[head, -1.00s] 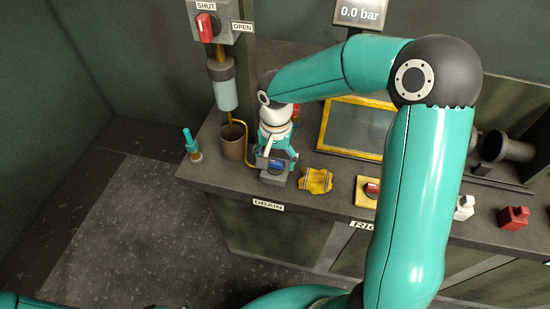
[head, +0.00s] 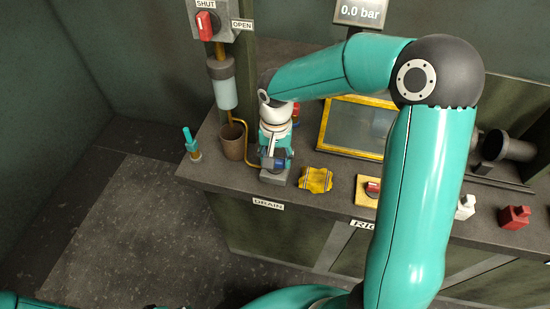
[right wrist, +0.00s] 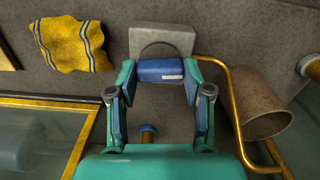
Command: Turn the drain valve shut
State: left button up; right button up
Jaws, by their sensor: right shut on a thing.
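The drain valve has a grey block (head: 273,178) on the bench behind the DRAIN label (head: 268,204). Its blue handle (right wrist: 158,70), with a white mark on its right part, lies crosswise in the right wrist view against the grey block (right wrist: 163,38). My right gripper (right wrist: 160,76) reaches down over the valve and is shut on the blue handle, one finger at each end. In the head view the right gripper (head: 274,163) partly hides the valve. My left gripper is not in view.
A brown cup (head: 232,143) and a brass pipe (head: 248,155) stand close left of the valve. A yellow striped cloth (head: 316,180) lies to its right. A yellow-framed panel (head: 355,128) is behind. A red switch (head: 205,25) is above left. A gauge (head: 360,12) reads 0.0 bar.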

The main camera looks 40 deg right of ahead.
jog(key=n, duration=0.4)
jog(key=shift+b, duration=0.3)
jog(key=n, duration=0.4)
jog(key=shift+n, duration=0.4)
jog(key=n, duration=0.3)
jog(key=shift+n, duration=0.3)
jog(key=shift+n+p, duration=0.3)
jog(key=shift+n, duration=1.7)
jog(key=o, duration=1.2)
jog(key=shift+c, duration=0.2)
